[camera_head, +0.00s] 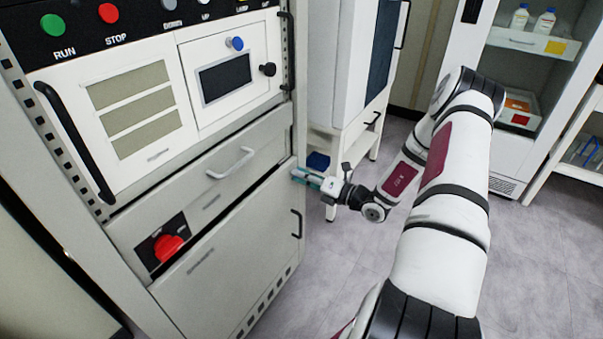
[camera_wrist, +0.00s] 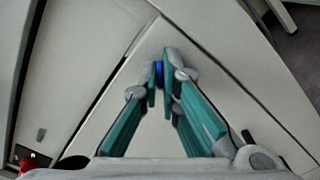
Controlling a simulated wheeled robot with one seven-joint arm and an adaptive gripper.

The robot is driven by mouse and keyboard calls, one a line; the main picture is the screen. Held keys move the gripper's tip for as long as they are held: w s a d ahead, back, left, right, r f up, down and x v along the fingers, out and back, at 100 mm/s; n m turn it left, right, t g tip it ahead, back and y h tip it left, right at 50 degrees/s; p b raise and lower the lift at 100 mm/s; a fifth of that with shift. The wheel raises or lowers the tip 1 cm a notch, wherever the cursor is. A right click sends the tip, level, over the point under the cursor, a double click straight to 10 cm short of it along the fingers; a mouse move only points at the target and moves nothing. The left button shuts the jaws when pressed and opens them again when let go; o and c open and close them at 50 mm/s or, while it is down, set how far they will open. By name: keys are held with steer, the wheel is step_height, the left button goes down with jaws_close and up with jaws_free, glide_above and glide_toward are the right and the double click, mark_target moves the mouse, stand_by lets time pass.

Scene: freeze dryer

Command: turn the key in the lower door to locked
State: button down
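The lower door (camera_head: 225,260) is the pale panel at the bottom of the cabinet, and it looks closed. The key (camera_wrist: 158,72) shows as a small blue piece at its upper corner in the wrist view. My gripper (camera_wrist: 160,85) has its teal fingertips close together on both sides of the blue piece, with no clear gap. In the head view my gripper (camera_head: 303,177) is at the door's upper right edge and hides the key. The key's angle cannot be told.
A black handle (camera_head: 297,223) is on the lower door below my gripper. A drawer with a pale handle (camera_head: 231,163) and a red rotary switch (camera_head: 168,247) are on the cabinet. Another blue-headed key (camera_head: 235,43) is higher up. Open floor lies to the right.

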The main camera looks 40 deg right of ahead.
steer(key=n+p, duration=0.1)
steer(key=n, duration=0.9)
steer(key=shift+n, duration=0.3)
stand_by(0.4)
steer(key=c, duration=1.8)
jaws_free()
steer(key=v, duration=1.2)
